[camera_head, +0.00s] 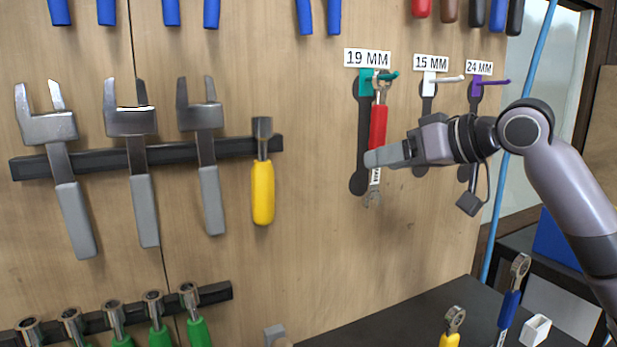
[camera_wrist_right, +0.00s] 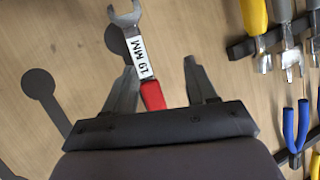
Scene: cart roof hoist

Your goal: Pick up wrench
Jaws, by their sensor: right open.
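The wrench (camera_head: 378,126) has a red handle and hangs upright on the teal hook (camera_head: 366,83) under the 19 MM sign. Its open-ended jaw points down. In the right wrist view the wrench (camera_wrist_right: 152,96) shows its white 19 MM label and metal open end. My right gripper (camera_head: 373,158) is at the lower part of the wrench, in front of the board. In the wrist view its two fingers stand apart, one on each side of the wrench, with no visible grip on it. The wrench's upper end is hidden in the wrist view. My left gripper is not in view.
Empty hooks for 15 MM (camera_head: 447,79) and 24 MM (camera_head: 493,82) are to the right, over black wrench silhouettes. Calipers (camera_head: 137,165) and a yellow-handled tool (camera_head: 262,190) hang left. A dark table (camera_head: 400,322) below holds a blue wrench (camera_head: 509,308) and a yellow one (camera_head: 451,328).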

